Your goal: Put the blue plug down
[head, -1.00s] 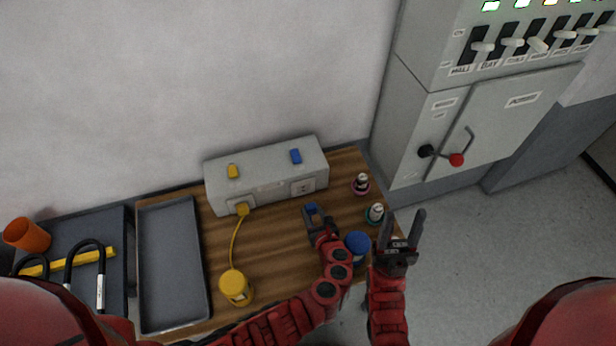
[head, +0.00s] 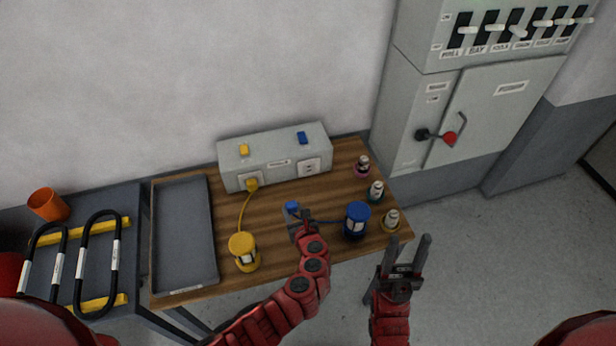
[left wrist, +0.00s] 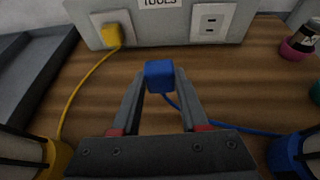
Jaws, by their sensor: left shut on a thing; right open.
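The blue plug (head: 291,207) is held at the fingertips of my left gripper (head: 297,217), over the wooden table (head: 273,226). In the left wrist view the blue plug (left wrist: 159,76) sits between the two fingers, with its blue cord running right to the blue lamp (left wrist: 292,152). The blue lamp (head: 356,220) stands on the table to the right of my left gripper. Whether the plug touches the table is hard to tell. My right gripper (head: 406,249) is open and empty, in front of the table's right front corner.
A grey socket box (head: 275,160) stands at the table's back; the yellow plug (head: 252,185) is in its left socket and its right socket (head: 309,168) is empty. A yellow lamp (head: 244,253), an empty grey tray (head: 184,238) and small bottles (head: 376,190) stand around. Wood is bare before the box.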

